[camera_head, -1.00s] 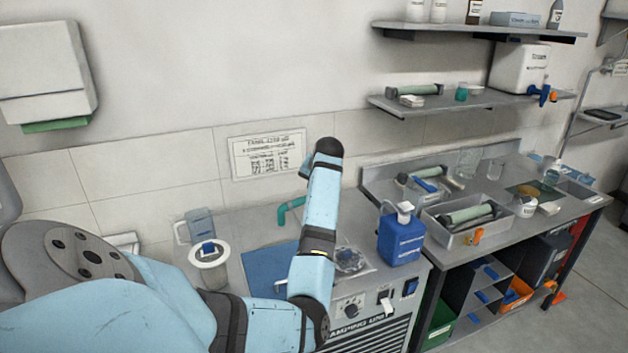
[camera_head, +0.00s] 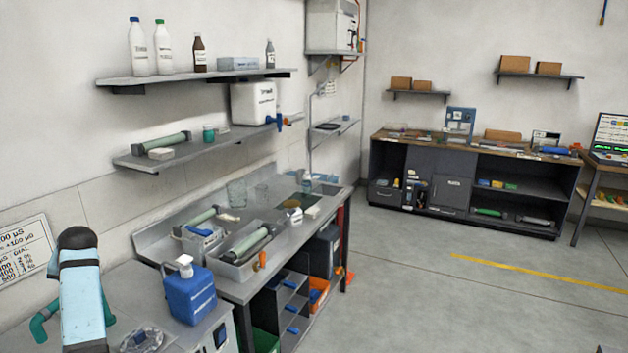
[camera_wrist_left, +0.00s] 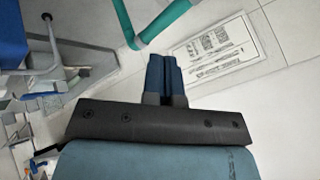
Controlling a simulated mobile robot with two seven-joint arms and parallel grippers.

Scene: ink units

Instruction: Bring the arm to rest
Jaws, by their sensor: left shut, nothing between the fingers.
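My left arm, light blue with dark joints, rises at the lower left of the head view, in front of the wall sign (camera_head: 24,250). Its fingers are hidden in that view. In the left wrist view my left gripper (camera_wrist_left: 164,75) shows two dark blue fingers pressed together with nothing between them. They point toward the wall, beside the sign and below a teal pipe (camera_wrist_left: 162,22), and look apart from both. My right gripper is in neither view.
A blue jug (camera_head: 190,293) stands close to the right of my arm. A steel bench (camera_head: 290,228) holds a grey tray (camera_head: 232,268). Wall shelves (camera_head: 200,78) with bottles hang above. The floor (camera_head: 430,290) to the right is clear, up to a dark cabinet (camera_head: 455,185).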

